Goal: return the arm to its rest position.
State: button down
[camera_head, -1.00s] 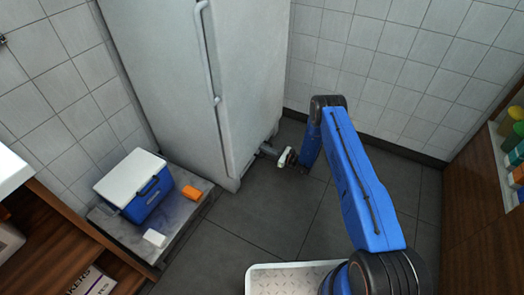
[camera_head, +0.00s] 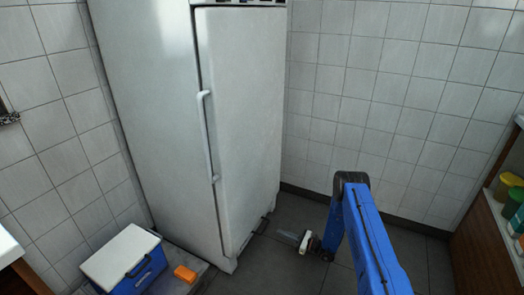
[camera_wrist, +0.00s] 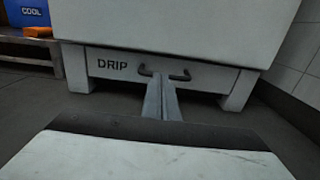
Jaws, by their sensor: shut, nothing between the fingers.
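My blue arm reaches down to the floor in front of the white fridge (camera_head: 240,120). My gripper (camera_head: 283,234) is low near the fridge's base in the head view. In the wrist view my gripper (camera_wrist: 161,78) is shut and empty, its fingers together. They point at a low white drawer front (camera_wrist: 210,78) marked DRIP under the fridge. The fingertips overlap the middle of its dark handle (camera_wrist: 180,76) in the picture; I cannot tell whether they touch it. The drawer looks closed.
A blue cooler with a white lid (camera_head: 125,258) and an orange block (camera_head: 185,273) stand at the lower left. Tiled walls (camera_head: 370,90) close the back. A wooden unit (camera_head: 485,240) with colored containers is at the right. Grey floor (camera_head: 285,268) lies clear around my gripper.

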jog(key=s+a+r+n+g, duration=0.2)
jog(key=r+n+g, duration=0.1)
jog(key=r, duration=0.8)
jog(key=s+a+r+n+g, duration=0.1)
jog(key=s+r+n+g, duration=0.25)
jog(key=r, duration=0.85)
jog(key=s+a+r+n+g, duration=0.2)
jog(key=r+n, duration=0.2)
jog(key=r, duration=0.7)
jog(key=s+r+n+g+h, duration=0.2)
jog(key=s+r+n+h, duration=0.15)
jog(key=s+r, duration=0.5)
jog(key=s+d+r+n+h, duration=0.3)
jog(key=s+r, duration=0.5)
jog(key=s, duration=0.1)
jog(key=s+d+r+n+h, duration=0.2)
jog(key=s+d+r, duration=0.1)
jog(key=s+r, duration=0.5)
jog(key=s+d+r+n+t+h, duration=0.1)
jog(key=s+d+n+t+h, duration=0.1)
jog(key=s+d, duration=0.4)
jog(key=s+d+r+n+t+h, duration=0.2)
jog(key=s+d+n+t+h, duration=0.1)
jog(key=s, duration=1.2)
jog(key=shift+s+d+r+t+h, duration=0.25)
jog(key=shift+d+t+h, duration=0.4)
jog(key=shift+d+h, duration=0.6)
jog(key=shift+d, duration=0.15)
